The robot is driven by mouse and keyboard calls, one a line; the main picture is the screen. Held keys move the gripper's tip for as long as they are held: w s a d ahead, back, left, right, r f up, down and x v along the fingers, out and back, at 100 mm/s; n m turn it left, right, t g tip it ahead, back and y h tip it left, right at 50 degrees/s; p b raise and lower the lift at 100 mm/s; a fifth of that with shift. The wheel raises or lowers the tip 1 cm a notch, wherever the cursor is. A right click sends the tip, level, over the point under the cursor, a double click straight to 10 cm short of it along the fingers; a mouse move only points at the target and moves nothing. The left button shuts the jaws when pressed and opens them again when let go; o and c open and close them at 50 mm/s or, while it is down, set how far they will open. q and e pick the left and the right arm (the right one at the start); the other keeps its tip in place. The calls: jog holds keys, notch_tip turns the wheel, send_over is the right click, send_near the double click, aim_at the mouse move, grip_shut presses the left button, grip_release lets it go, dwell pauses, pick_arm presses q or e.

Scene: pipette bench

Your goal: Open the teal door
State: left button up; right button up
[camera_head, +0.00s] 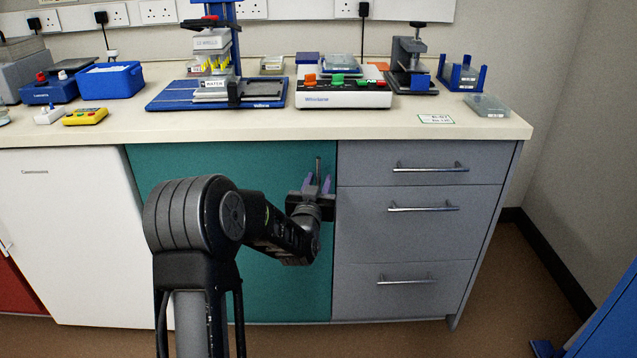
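The teal door (255,185) is shut, flush in the cabinet under the bench, to the left of the grey drawers. Its vertical metal handle (318,165) is near the upper right edge of the door. My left gripper (317,184) is in front of the handle, with its two purple fingers apart, one on each side of the handle's line. Whether the fingers reach around the bar or stop short of it I cannot tell. The lower part of the handle is hidden behind the gripper. My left arm covers much of the door. My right gripper is not in view.
Grey drawers (415,220) with bar handles are right of the door, and a white cabinet (75,230) is left. The bench top (300,128) overhangs and carries lab devices. Open floor (510,290) lies to the right. A blue object (610,325) stands at the lower right.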

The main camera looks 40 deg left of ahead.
pick_arm(q)
grip_shut()
dwell(1.3)
